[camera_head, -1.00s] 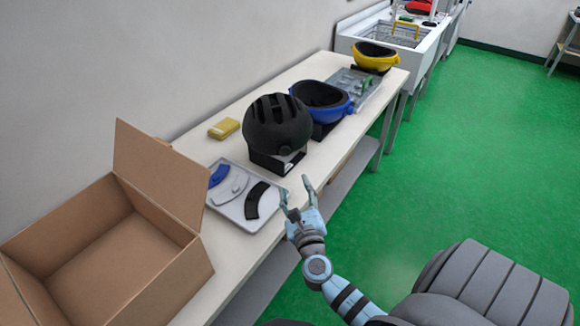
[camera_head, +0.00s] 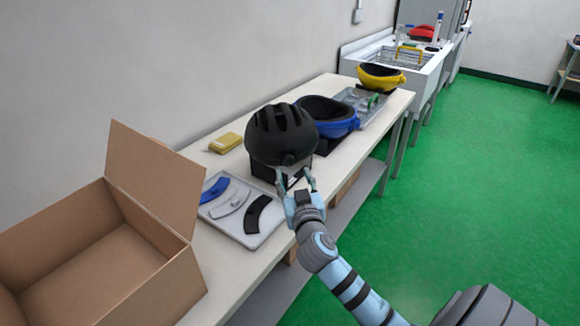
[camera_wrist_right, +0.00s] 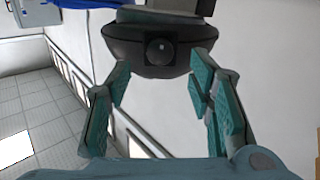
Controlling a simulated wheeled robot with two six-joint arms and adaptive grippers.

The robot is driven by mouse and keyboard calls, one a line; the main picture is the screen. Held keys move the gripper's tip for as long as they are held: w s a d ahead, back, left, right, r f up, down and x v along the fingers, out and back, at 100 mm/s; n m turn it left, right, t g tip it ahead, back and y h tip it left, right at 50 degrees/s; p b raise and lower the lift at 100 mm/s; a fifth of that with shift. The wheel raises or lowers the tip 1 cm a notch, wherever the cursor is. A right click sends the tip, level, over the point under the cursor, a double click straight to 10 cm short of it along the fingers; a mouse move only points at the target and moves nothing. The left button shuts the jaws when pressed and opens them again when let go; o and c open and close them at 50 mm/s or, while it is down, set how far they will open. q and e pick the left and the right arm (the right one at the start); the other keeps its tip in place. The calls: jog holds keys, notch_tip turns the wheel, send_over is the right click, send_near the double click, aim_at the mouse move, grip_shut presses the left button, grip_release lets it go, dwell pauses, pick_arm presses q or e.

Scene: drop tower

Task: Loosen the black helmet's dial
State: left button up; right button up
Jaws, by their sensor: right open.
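The black helmet (camera_head: 281,134) rests on a black stand (camera_head: 262,171) on the long white table. Its dial shows close up in the right wrist view as a dark round knob (camera_wrist_right: 160,50) on a dark housing at the helmet's rear. My right gripper (camera_head: 295,182) is just in front of the helmet's near lower side. In the right wrist view its teal fingers (camera_wrist_right: 158,85) are open on either side of the dial housing, with a gap around the knob. It holds nothing. My left gripper is not in view.
A blue helmet (camera_head: 331,118) and a yellow helmet (camera_head: 380,78) stand farther along the table (camera_head: 240,268). A tray (camera_head: 222,226) with curved pads lies left of the black helmet. An open cardboard box (camera_head: 150,270) is at the near left. A yellow block (camera_head: 226,142) lies near the wall.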

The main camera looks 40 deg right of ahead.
aim_at(289, 163)
jog(key=x, duration=0.6)
jog(key=shift+c, duration=0.3)
grip_shut()
jog(key=shift+n, duration=0.7)
jog(key=shift+o, duration=0.3)
grip_release()
jog(key=shift+s, duration=0.1)
